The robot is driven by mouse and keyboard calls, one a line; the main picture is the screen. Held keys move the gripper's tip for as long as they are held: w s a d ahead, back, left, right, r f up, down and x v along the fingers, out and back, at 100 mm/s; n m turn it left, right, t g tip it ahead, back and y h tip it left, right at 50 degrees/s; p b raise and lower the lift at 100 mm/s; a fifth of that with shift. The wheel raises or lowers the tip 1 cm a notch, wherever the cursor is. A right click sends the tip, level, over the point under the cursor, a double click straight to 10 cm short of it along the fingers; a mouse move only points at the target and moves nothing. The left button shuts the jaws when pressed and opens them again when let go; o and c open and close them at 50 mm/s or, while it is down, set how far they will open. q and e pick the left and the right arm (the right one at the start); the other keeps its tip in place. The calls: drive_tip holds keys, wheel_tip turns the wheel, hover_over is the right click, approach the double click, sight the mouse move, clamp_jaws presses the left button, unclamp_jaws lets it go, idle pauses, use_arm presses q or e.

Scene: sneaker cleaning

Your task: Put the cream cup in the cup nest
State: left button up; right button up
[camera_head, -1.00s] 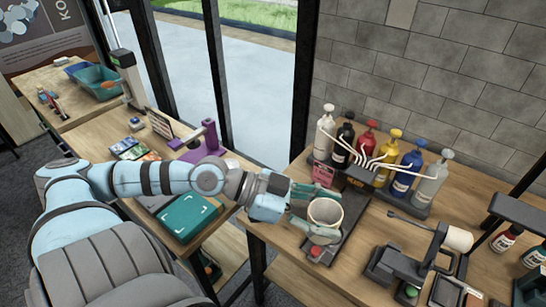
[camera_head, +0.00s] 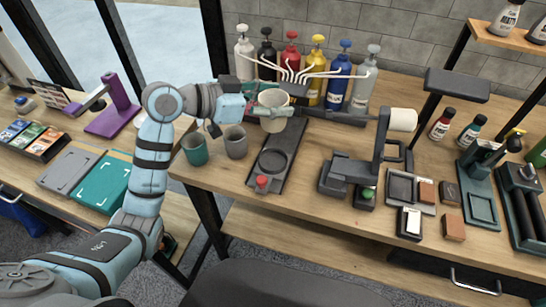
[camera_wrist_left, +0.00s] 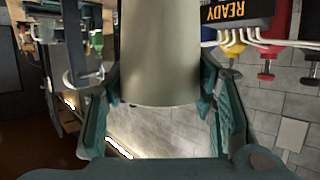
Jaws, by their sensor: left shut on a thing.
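The cream cup (camera_head: 272,98) is held by my left gripper (camera_head: 270,110), above the far end of a long black plate (camera_head: 252,184) and in front of the pump bottles. In the left wrist view, the cup (camera_wrist_left: 160,55) fills the space between the two teal fingers (camera_wrist_left: 165,115). The cup is apart from the recess. My right gripper is not in view.
A teal cup (camera_head: 195,151) and a grey cup (camera_head: 235,142) stand left of the plate. Several pump bottles (camera_head: 338,82) with white spouts stand behind. A black stand with a white roll (camera_head: 403,119) is at the right. Small blocks and trays lie farther right.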

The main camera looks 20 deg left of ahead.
use_arm(q)
wheel_tip(320, 180, down, 14)
drive_tip(key=b, duration=0.4)
drive_tip(key=shift+a, duration=0.2)
drive_tip(key=o, duration=0.9)
drive_tip(key=shift+o, duration=0.2)
drive_tip(key=shift+r, duration=0.1)
drive_tip(key=p+v, duration=0.2)
drive_tip(key=v, duration=1)
drive_tip(key=shift+w, duration=0.1)
